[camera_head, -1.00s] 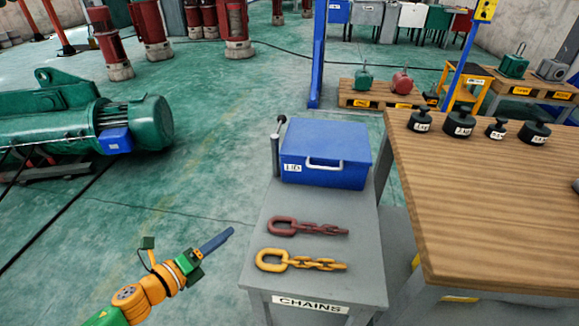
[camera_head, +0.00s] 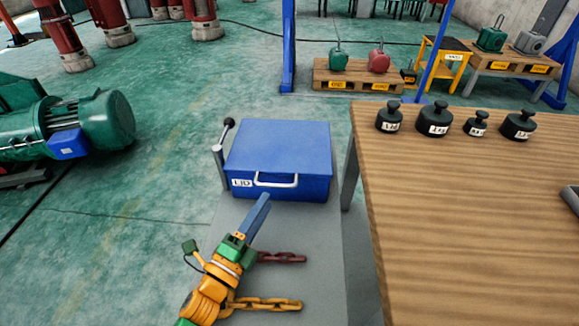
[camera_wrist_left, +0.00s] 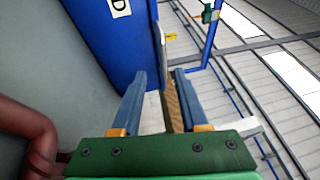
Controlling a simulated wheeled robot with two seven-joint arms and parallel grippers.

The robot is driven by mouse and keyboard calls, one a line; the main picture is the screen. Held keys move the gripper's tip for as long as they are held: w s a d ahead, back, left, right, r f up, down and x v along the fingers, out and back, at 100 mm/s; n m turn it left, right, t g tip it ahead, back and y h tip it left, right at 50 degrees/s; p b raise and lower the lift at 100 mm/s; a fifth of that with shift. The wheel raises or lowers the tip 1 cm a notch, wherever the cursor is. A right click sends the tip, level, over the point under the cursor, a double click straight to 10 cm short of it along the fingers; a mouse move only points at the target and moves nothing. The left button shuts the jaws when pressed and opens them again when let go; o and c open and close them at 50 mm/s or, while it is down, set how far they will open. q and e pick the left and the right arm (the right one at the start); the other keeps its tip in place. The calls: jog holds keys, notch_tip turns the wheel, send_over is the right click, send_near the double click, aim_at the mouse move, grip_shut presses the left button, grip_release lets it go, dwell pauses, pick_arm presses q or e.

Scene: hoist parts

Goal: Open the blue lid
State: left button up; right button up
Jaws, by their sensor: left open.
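The blue lid (camera_head: 282,145) is a closed box top with a white label and a pale handle (camera_head: 276,181) on its front. The box sits at the far end of a grey table (camera_head: 318,250). My left gripper (camera_head: 262,203) is just in front of the box, below the handle in the picture, and looks apart from it. In the left wrist view its two blue fingers (camera_wrist_left: 153,92) are spread and empty, with the blue box (camera_wrist_left: 105,45) beyond them. My right gripper is not in view.
A red chain (camera_head: 283,257) and a yellow chain (camera_head: 268,304) lie on the grey table, partly hidden by my left arm. A black-knobbed lever (camera_head: 223,152) stands left of the box. A wooden table (camera_head: 465,210) with several black weights is on the right.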

aim_at(275, 184)
pick_arm(q)
jog(key=x, duration=0.6)
jog(key=shift+w+d+r, duration=0.1)
jog(key=shift+w+r, duration=0.1)
jog(key=shift+r, duration=0.05)
jog(key=shift+s, duration=0.1)
grip_shut()
jog(key=shift+r, duration=0.1)
dwell(0.9)
